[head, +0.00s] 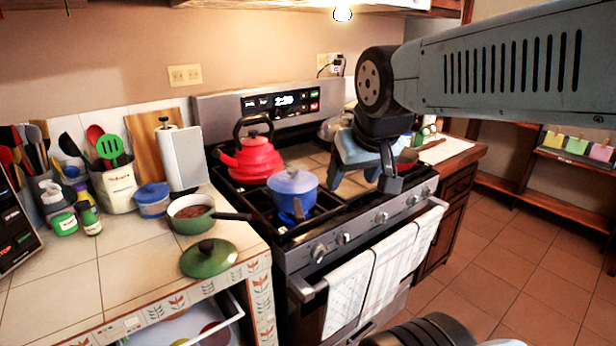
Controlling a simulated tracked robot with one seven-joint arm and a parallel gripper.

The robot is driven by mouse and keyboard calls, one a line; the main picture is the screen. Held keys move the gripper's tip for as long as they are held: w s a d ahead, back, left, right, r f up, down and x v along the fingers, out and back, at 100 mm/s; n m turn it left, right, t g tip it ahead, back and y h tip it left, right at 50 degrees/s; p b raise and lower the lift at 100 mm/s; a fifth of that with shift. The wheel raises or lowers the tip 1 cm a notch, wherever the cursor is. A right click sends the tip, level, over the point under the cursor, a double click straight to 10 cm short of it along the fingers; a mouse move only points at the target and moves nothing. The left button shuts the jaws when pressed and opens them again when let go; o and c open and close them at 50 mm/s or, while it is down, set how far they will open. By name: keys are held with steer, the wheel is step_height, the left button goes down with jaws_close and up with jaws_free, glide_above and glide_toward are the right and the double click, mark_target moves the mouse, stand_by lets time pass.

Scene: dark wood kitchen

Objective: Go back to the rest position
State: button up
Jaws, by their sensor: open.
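My gripper (366,178) hangs from the arm over the right part of the stove (345,238). Its jaws are open, and I see nothing between them. It is to the right of a blue pot with its lid on (292,186) and apart from it. The gripper and wrist hide part of the right burners and some items behind them.
A red kettle (254,158) stands on the back left burner. An uncovered green saucepan (190,217) with brown contents and a green lid (208,258) are on the tiled counter (128,262). A drawer (215,325) below is open. Towels (350,292) hang on the oven handle.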

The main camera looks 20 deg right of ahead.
steer(key=shift+s+a+g+y, duration=0.15)
steer(key=shift+s+a, duration=0.25)
steer(key=shift+s, duration=0.25)
steer(key=shift+s+a+g+y, duration=0.15)
steer(key=shift+s+a, duration=0.2)
steer(key=shift+s, duration=0.25)
stand_by(0.3)
